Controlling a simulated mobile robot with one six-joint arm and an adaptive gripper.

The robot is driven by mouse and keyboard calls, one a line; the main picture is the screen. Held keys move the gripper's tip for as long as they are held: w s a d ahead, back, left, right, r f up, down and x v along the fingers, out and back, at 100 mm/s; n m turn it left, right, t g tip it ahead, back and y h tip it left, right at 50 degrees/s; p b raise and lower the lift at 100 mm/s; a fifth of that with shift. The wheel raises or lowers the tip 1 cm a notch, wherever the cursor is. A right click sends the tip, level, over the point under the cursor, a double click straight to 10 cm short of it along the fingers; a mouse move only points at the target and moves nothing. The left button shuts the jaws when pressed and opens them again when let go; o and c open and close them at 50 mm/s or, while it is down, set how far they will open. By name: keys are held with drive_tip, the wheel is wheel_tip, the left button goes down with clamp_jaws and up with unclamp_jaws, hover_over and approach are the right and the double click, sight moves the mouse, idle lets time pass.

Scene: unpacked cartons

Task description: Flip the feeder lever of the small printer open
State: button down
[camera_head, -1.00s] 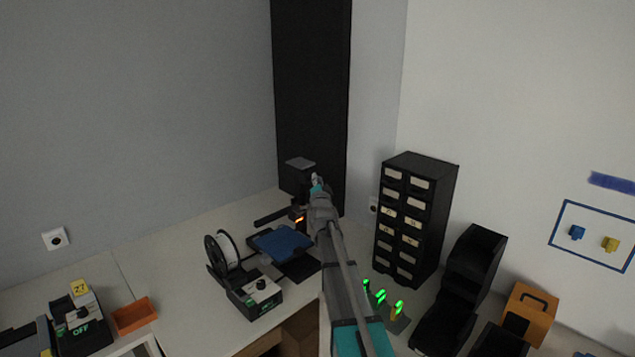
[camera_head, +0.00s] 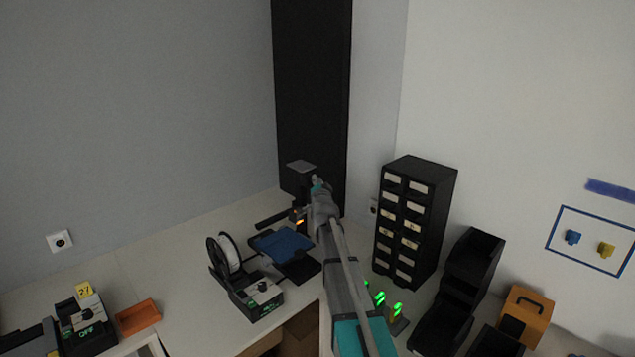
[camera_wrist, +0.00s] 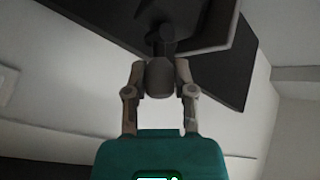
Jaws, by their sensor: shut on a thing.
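The small printer (camera_head: 256,299) stands on the corner worktop, with a blue bed (camera_head: 283,242), a white spool on its left and a dark upright at the back. My gripper (camera_head: 318,184) reaches the upper part of that upright; my arm covers some of it. In the wrist view my gripper (camera_wrist: 160,74) has its two fingers on either side of a rounded grey knob, which looks like the end of the feeder lever (camera_wrist: 159,80). It is shut on this knob. A dark stem runs from the knob to the dark printer body. The lever's angle is hard to tell.
A black drawer cabinet (camera_head: 414,222) stands close to the right of my arm. Black bins (camera_head: 471,262) and an orange box (camera_head: 525,315) are farther right. An orange tray (camera_head: 138,317) lies at left. A tall black panel (camera_head: 312,80) rises behind the printer.

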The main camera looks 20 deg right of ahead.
drive_tip(key=shift+c, duration=2.2)
unclamp_jaws()
drive_tip(key=shift+f+m+t+b, duration=0.25)
drive_tip(key=shift+m+t+b, duration=0.05)
drive_tip(key=shift+b, duration=0.5)
drive_tip(key=shift+s+f+m+t+h+b, duration=0.1)
drive_tip(key=shift+f+m+t+h+b, duration=0.25)
drive_tip(key=shift+b, duration=0.65)
drive_tip(key=b+v, duration=0.3)
drive_tip(key=v, duration=1.1)
drive_tip(key=s+a+f+n+g+y, duration=0.3)
drive_tip(key=a+f+n+g, duration=0.1)
drive_tip(key=a+f, duration=0.3)
drive_tip(key=s+a+f+n+g+y+p, duration=0.1)
drive_tip(key=s+a+f+n+g+y, duration=0.2)
drive_tip(key=a+f, duration=0.3)
drive_tip(key=shift+s+a+f+n+g, duration=0.4)
drive_tip(key=shift+f+n+g, duration=0.05)
drive_tip(key=shift+g, duration=0.4)
